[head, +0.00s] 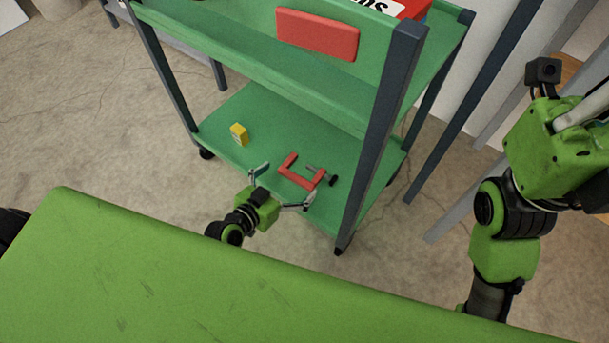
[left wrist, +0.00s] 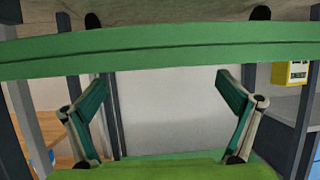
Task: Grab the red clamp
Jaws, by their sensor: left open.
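The red clamp (head: 290,178) lies on the lower shelf (head: 222,118) of a green cart. It is a red C-shaped frame with a grey screw and a dark handle on its right side. My left gripper (head: 282,186) is open at the shelf's near edge, its two fingers spread before the clamp. Nothing is between the fingers in the left wrist view (left wrist: 160,98), where I cannot make out the clamp. My right arm shows at the right of the head view, but its gripper is out of the picture.
A small yellow object (head: 239,135) stands left of the clamp; a yellow item also shows in the left wrist view (left wrist: 290,73). The cart's upper shelf (head: 240,45) overhangs the lower one. A dark post (head: 376,130) stands right of the clamp.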

